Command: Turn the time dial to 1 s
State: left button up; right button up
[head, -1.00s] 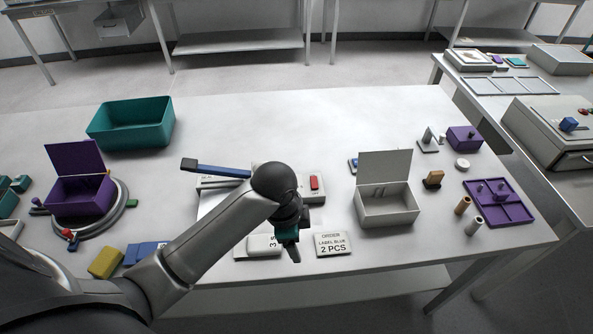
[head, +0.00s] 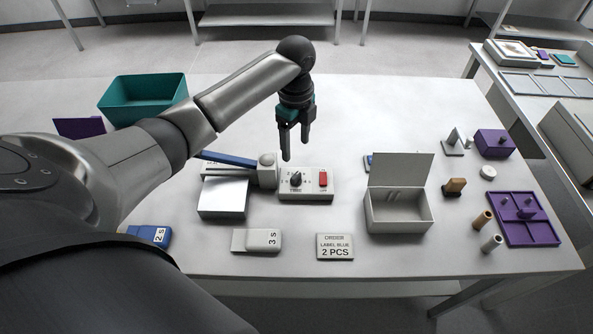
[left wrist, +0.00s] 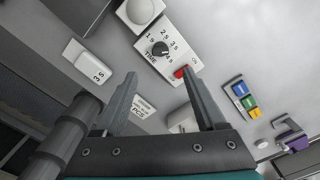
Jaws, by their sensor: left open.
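The time dial (head: 296,179) is a dark round knob on a light control box (head: 312,194). A red switch (head: 323,179) sits right of the dial. My left gripper (head: 294,153) is open and empty, fingers down, above and behind the dial, apart from it. In the left wrist view its fingertips (left wrist: 158,78) spread wide. My right gripper is not in view.
An open grey box (head: 399,212) is to the right. A 3 s block (head: 257,240) and an order card (head: 335,246) lie in front.

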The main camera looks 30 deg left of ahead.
aim_at(296, 175)
pick_arm(q)
notch_tip(296, 175, down, 11)
jog(key=shift+f+b, duration=0.1)
jog(key=shift+b, duration=0.55)
jog(key=shift+c, duration=0.4)
grip_shut()
